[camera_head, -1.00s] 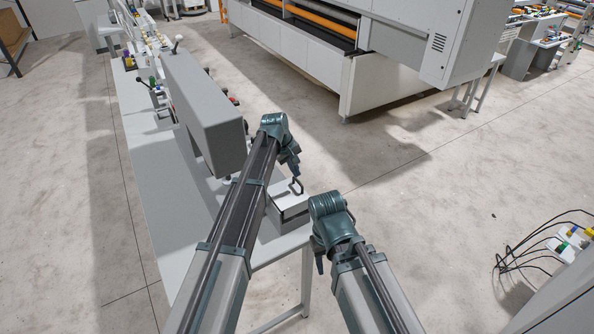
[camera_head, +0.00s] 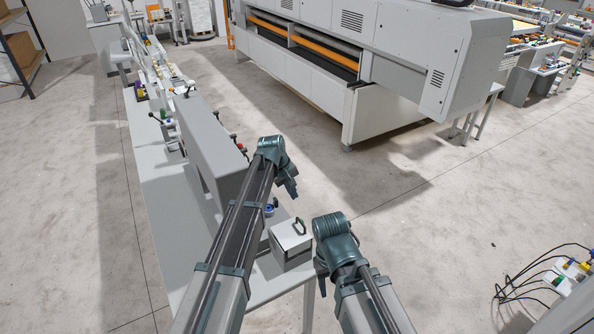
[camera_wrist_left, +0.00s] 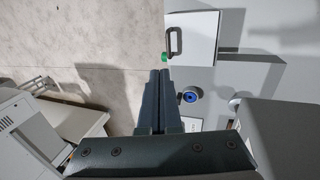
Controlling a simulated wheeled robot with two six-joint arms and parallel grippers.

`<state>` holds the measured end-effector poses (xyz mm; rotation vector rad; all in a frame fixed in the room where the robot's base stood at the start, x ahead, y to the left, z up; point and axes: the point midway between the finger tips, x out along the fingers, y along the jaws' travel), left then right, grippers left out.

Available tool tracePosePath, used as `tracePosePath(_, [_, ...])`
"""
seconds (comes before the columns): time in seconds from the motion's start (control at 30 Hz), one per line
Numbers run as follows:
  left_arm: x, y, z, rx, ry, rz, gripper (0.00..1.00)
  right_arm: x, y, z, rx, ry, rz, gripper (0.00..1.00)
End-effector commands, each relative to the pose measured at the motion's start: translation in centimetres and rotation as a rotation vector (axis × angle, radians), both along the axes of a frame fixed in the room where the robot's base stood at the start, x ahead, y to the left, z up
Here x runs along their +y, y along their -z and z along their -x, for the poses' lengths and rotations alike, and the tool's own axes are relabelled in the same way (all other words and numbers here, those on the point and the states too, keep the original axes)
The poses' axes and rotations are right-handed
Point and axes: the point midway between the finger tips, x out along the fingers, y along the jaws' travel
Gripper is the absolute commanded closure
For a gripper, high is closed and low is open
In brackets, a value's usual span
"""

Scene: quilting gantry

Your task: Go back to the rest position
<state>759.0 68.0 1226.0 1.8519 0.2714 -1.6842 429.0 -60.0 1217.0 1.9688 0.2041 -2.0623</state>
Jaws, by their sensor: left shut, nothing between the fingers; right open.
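My left gripper (camera_head: 290,190) shows in the head view beyond the grey machine's near end, above and apart from a box. In the left wrist view (camera_wrist_left: 158,72) its two dark fingers lie together, shut and empty. My right gripper (camera_head: 321,284) is mostly hidden behind its own wrist at the lower middle; only a small dark part shows below. It is open, with nothing seen in it. The white box (camera_head: 287,250) with a dark handle (camera_head: 300,226) stands on the grey bench (camera_head: 163,210). The box's top (camera_wrist_left: 200,38) shows ahead of the left fingers.
A tall grey machine housing (camera_head: 212,150) stands on the bench, close to my left arm. A blue-ringed round part (camera_head: 269,210) sits beside the box. A large white quilting machine (camera_head: 400,110) is at the back. Open floor (camera_head: 420,230) lies to the right.

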Motion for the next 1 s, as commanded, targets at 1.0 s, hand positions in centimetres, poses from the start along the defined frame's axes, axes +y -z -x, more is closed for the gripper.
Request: tracePosePath(1.0, [-0.9, 22.5, 32.6, 0.111, 0.903, -0.395, 1.00, -0.1, 21.6, -0.1, -0.003, -0.031, 0.002, 0.50])
